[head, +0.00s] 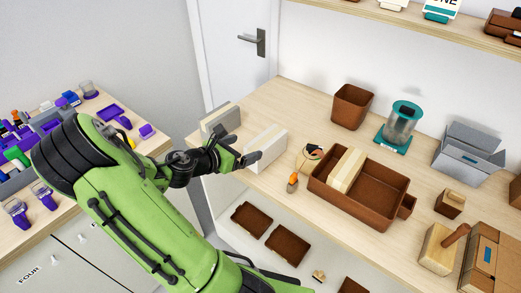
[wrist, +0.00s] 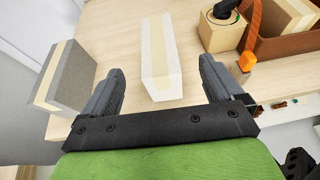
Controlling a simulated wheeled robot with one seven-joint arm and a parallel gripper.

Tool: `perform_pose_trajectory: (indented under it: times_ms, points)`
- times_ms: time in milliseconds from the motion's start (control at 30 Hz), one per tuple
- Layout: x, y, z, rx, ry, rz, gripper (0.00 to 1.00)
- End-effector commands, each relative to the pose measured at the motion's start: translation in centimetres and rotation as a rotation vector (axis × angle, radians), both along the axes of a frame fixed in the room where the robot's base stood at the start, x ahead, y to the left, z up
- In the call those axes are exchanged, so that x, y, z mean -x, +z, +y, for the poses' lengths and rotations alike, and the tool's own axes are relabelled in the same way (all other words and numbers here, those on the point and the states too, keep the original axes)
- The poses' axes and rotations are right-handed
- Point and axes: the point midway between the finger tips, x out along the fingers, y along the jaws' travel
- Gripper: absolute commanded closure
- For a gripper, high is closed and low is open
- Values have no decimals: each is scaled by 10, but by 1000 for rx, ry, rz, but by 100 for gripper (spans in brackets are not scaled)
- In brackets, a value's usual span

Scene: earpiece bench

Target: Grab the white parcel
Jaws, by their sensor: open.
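The white parcel (head: 266,146) is a white block with a pale tan band along its top. It stands on the wooden bench near the front edge, left of the brown tray. In the wrist view the white parcel (wrist: 158,58) lies ahead, between the lines of my two fingers. My gripper (head: 243,148) is open and empty, and its fingers are spread on either side of the parcel's near end. In the wrist view my gripper (wrist: 172,82) shows both dark fingertips apart from the parcel. In the head view part of the parcel's near side is hidden by the gripper.
A grey parcel (wrist: 66,78) stands close left of my gripper. A wooden block with a dark round top (head: 310,156) and an orange-capped item (head: 292,182) are to the right. Bench behind the white parcel is clear.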

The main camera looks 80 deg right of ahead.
Motion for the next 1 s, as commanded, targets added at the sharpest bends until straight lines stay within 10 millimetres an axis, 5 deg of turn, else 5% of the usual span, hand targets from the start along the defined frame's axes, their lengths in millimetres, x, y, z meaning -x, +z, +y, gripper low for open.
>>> perform_pose_trajectory:
  times_ms: [500, 767, 1000]
  points:
    - [36, -36, -75, 0, -3, -4, 6]
    - [39, -37, -81, -1, 1, -4, 6]
    - [38, -37, -80, -2, 1, -4, 40]
